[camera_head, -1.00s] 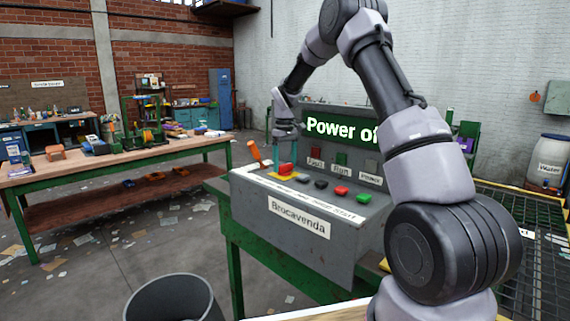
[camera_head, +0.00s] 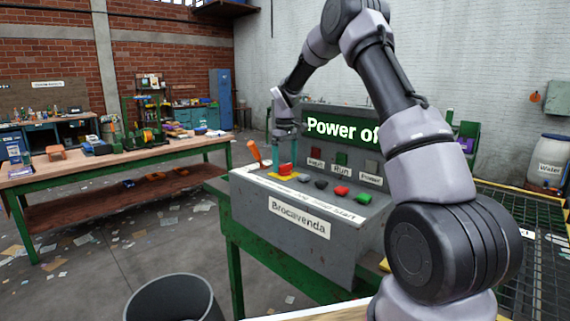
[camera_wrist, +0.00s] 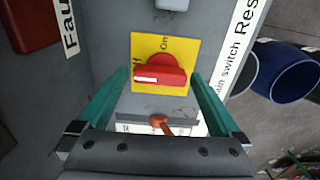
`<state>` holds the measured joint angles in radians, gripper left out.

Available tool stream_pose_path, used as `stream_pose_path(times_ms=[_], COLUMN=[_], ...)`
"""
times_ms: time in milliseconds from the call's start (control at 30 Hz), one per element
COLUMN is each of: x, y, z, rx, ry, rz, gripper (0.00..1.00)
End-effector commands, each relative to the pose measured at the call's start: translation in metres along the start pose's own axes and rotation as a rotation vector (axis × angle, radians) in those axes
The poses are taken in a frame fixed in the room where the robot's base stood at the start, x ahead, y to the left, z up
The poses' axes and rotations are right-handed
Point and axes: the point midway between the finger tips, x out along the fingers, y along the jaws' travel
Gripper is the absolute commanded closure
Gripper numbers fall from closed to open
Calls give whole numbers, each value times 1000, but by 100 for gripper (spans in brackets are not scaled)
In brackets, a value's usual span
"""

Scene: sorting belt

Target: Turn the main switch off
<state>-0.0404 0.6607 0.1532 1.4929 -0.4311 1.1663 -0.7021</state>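The main switch is a red rotary knob (camera_wrist: 160,70) on a yellow plate (camera_wrist: 178,46) on the grey console (camera_head: 262,208). In the wrist view its handle lies crosswise, with its white mark on the left, under the partly covered "Off" label; "On" is above. My gripper (camera_wrist: 160,82) is open, its teal fingers on either side of the knob with visible gaps. In the head view my gripper (camera_head: 286,150) points down over the knob (camera_head: 286,170).
An orange-handled object (camera_head: 254,151) stands beside the switch, close to my fingers. Several buttons, including red (camera_head: 341,190) and green (camera_head: 363,199), line the console to the right. A grey bin (camera_head: 172,298) stands in front, a workbench (camera_head: 150,157) to the left.

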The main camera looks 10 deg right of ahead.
Motion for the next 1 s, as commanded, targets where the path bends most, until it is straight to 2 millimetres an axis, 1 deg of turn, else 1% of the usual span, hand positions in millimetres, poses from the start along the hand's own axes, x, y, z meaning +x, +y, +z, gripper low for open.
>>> stream_pose_path(times_ms=[167,267,367,700,800,900,1000], x=[0,-4,-17,-83,-97,-104,-107], y=[0,0,0,0,0,0,0], z=[0,0,0,0,0,0,0], rx=[1,2,2,2,1,1,0], ry=[-1,-1,2,2,2,0,-1], rz=[-1,0,2,1,1,0,0], gripper=[0,0,0,0,0,0,0])
